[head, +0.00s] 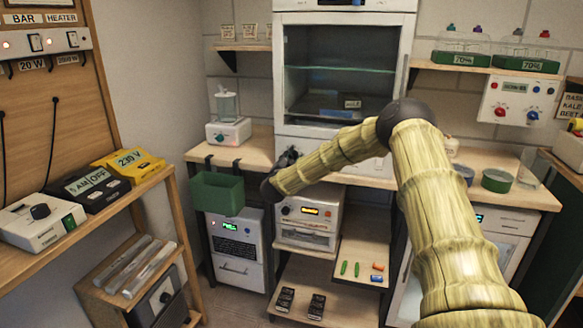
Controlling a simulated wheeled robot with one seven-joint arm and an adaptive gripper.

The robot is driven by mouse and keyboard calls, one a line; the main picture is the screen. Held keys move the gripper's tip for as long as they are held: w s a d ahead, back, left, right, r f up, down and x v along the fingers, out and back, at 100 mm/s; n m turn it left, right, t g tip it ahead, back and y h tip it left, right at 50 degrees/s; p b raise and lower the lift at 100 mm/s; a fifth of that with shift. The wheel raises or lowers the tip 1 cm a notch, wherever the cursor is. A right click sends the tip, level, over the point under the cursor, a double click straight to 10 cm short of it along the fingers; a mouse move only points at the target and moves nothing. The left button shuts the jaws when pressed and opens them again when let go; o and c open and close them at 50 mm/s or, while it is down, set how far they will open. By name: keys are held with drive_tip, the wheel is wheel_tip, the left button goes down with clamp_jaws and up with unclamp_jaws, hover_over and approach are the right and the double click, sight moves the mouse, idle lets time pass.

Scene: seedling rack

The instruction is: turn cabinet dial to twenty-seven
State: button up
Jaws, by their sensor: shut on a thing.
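The tall white cabinet (409,25) stands at the back wall, with a glass door and a white front panel (330,148) below it. My bamboo-textured arm reaches across in front of this panel. My gripper (289,156) is small and dark at the left end of the panel, and it is shut on what appears to be the cabinet dial. The dial itself is hidden behind the gripper, so its pointer and numbers cannot be read.
Below the panel, a white unit with an orange display (310,211) stands close under my wrist. A green bin (217,194) hangs at the left of the counter. A wooden bench (90,230) with boxes is at left. A green-rimmed dish (496,181) sits on the right counter.

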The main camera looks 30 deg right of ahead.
drive_tip(key=m+b, duration=0.6)
drive_tip(key=m, duration=0.1)
drive_tip(key=m+b, duration=0.3)
drive_tip(key=b, duration=0.1)
drive_tip(key=shift+f+m+g, duration=0.3)
drive_tip(key=shift+f+g, duration=0.05)
drive_tip(key=shift+g, duration=0.05)
drive_tip(key=shift+h, duration=0.3)
drive_tip(key=o, duration=1)
drive_tip(key=shift+r, duration=0.3)
drive_tip(key=v, duration=1.2)
